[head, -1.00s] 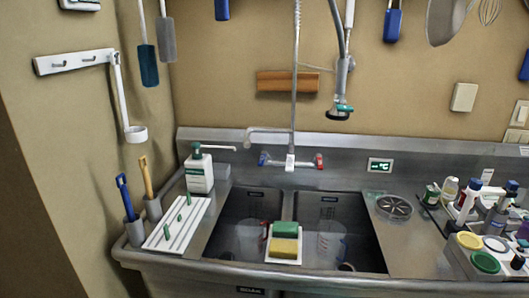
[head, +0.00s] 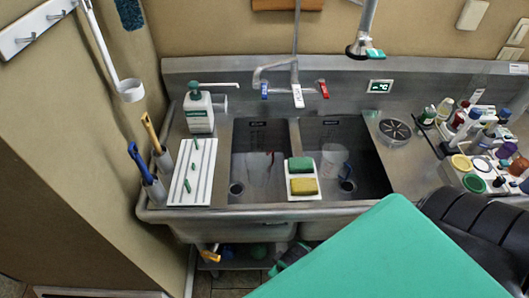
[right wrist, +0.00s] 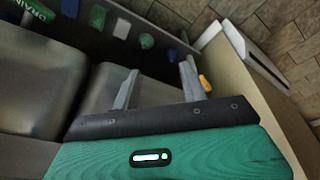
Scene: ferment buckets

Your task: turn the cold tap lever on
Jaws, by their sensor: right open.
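The wall tap (head: 297,94) stands behind the double sink. Its blue lever (head: 264,91), the cold one by its colour, is on the left end, and its red lever (head: 323,88) is on the right end. Nothing touches the blue lever in the head view. My right gripper shows in the right wrist view (right wrist: 158,83), with its two grey fingers wide apart and nothing between them. It is low, near the sink's front side, well away from the tap. The tap is not in the right wrist view. My left gripper is not in view.
A soap bottle (head: 199,110) and a white ribbed tray (head: 192,172) stand left of the basins. A sponge holder (head: 302,186) sits between the basins. A spray head (head: 364,49) hangs right of the tap. Bottles (head: 475,120) crowd the right counter.

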